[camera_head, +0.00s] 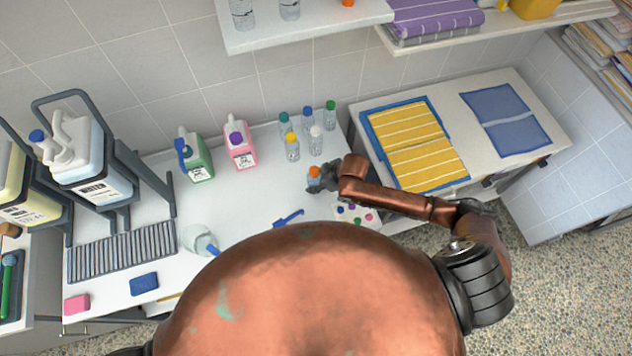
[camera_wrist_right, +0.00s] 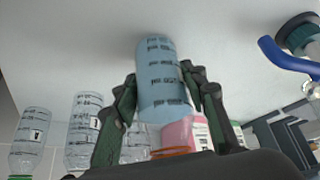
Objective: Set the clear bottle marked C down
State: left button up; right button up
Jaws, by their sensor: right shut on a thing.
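A clear bottle with an orange cap (camera_head: 314,173) is over the white counter (camera_head: 255,190), at its right part. In the right wrist view the bottle (camera_wrist_right: 160,80) shows blue-tinted with dark graduation lines; its letter cannot be read. My right gripper (camera_head: 322,177) is shut around it, with one finger on each side. The orange cap (camera_wrist_right: 175,153) is close to the palm and the base points away, toward the counter. I cannot tell whether the base touches the counter. My left gripper is not in view.
Several capped bottles (camera_head: 292,148) stand behind the gripper. Pink (camera_head: 240,150) and green (camera_head: 196,160) jugs stand further left. A tray with coloured discs (camera_head: 352,222) lies in front, near a blue-handled tool (camera_head: 288,217).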

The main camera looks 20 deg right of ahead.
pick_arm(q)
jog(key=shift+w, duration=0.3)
pick_arm(e)
jog(key=shift+f, duration=0.15)
jog(key=o, duration=1.4)
jog(key=shift+f, duration=0.1)
jog(key=shift+c, duration=0.2)
jog(key=shift+r, duration=0.2)
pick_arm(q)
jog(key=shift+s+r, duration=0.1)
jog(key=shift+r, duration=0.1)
pick_arm(e)
jog(key=v, duration=1.2)
jog(key=shift+a, duration=0.1)
